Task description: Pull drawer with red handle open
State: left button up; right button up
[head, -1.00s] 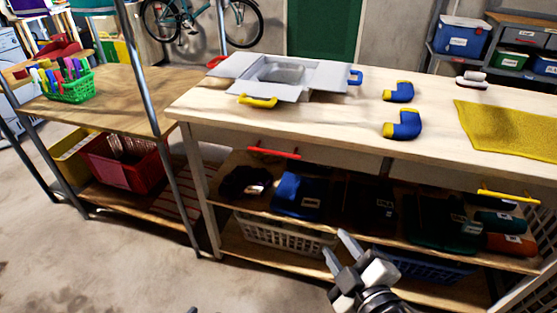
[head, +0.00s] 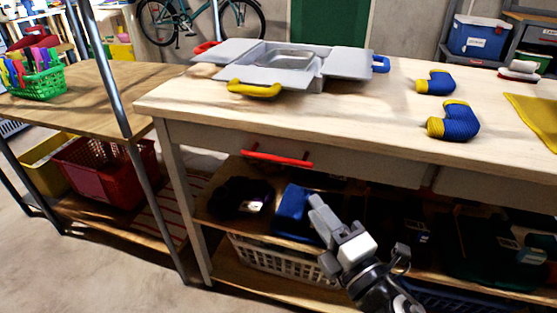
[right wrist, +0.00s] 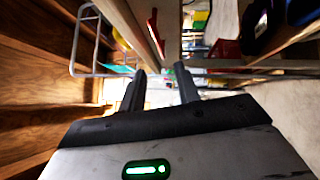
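The red handle (head: 277,158) is a horizontal bar on the pale drawer front (head: 370,165) under the workbench top's front edge. The drawer front looks flush with the bench, so the drawer appears shut. My right gripper (head: 322,232) is below and to the right of the handle, in front of the shelf, apart from the handle. In the right wrist view, its fingers (right wrist: 159,82) are spread with nothing between them. The red handle (right wrist: 153,26) shows beyond the fingertips, near the top of that view. My left gripper is not in view.
A grey tray box (head: 290,62) and blue-yellow elbow pieces (head: 455,121) are on the workbench (head: 380,102). Dark and blue folded items fill the shelf below, above a white basket (head: 285,262). A metal rack post (head: 110,75) stands left. Floor at lower left is clear.

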aim_at(278, 158)
jog(key=x, duration=1.5)
jog(key=shift+s, duration=0.1)
grip_shut()
